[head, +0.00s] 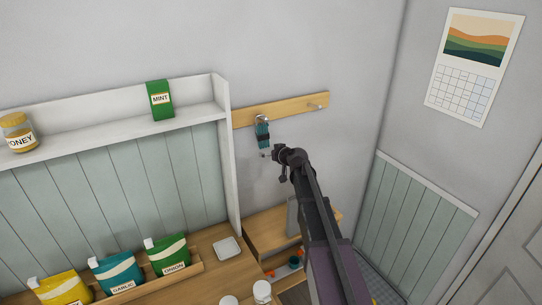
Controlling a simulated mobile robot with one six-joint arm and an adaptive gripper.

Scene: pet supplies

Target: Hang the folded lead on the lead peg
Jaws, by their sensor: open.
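The folded lead (262,134) is a teal bundle with a dark band and a pale loop at its top. It hangs upright against the wall at the left part of the wooden peg rail (290,108). Its top loop overlaps the rail where a peg would be; the peg under it is too small to make out. A pale peg (318,106) at the rail's right end is bare. My gripper (268,155) is open, just below the lead's lower end, and appears apart from it. My dark arm reaches up from the lower right.
A white shelf (110,130) with a honey jar (17,132) and green mint box (160,100) stands left of the rail. Several pouches, such as the onion pouch (167,255), stand on the counter below. A wooden surface (265,232) lies under my arm.

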